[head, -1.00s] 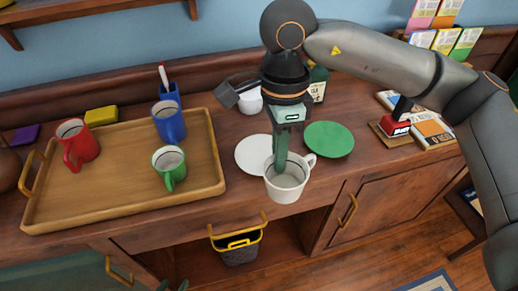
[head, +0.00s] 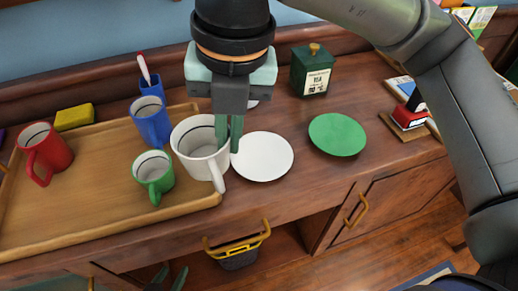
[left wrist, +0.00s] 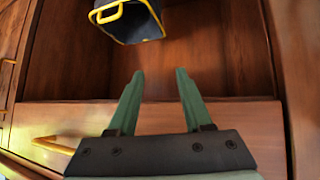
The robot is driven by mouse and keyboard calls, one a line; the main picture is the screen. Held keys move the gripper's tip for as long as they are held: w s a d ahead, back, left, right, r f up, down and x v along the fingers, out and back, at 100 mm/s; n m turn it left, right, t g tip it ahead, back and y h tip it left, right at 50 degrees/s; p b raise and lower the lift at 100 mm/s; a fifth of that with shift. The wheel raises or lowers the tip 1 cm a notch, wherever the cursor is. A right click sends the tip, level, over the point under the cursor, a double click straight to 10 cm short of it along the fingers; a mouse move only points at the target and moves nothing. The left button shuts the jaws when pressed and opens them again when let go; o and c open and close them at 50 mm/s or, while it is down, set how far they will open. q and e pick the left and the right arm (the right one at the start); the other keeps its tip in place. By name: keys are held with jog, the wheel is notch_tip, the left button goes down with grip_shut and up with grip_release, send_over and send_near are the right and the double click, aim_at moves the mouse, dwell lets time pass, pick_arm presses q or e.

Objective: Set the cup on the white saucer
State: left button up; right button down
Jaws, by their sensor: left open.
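The white cup (head: 197,143) hangs upright from my right gripper (head: 229,143), whose green fingers are closed at the cup's right rim. The cup looks lifted, in front of the tray's right edge in the head view, with its handle toward the front right. The white saucer (head: 264,158) lies empty on the counter just right of the cup. My left gripper (head: 170,275) shows only its fingertips at the bottom of the head view.
A wooden tray (head: 90,215) on the left holds red (head: 47,150), blue (head: 152,122) and green (head: 154,174) mugs. A green plate (head: 337,134) lies right of the saucer, with a tea tin (head: 312,72) behind. A dark yellow-rimmed bin (head: 238,255) sits in the opening below.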

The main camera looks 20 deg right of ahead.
jog(key=shift+a+m, duration=0.1)
jog(key=shift+m, duration=0.5)
jog(key=w+d+f, duration=0.4)
jog(key=w+d, duration=0.2)
jog(key=d, duration=0.1)
jog(key=b, duration=0.2)
send_over(275, 153)
jog(key=f, duration=0.5)
jog(key=shift+s+d+f, duration=0.1)
jog(key=shift+s+f, duration=0.1)
jog(key=shift+s, duration=0.2)
notch_tip(275, 153, down, 3)
jog(key=shift+w+d+f, duration=0.1)
jog(key=shift+d+f, duration=0.05)
jog(key=shift+f, duration=0.05)
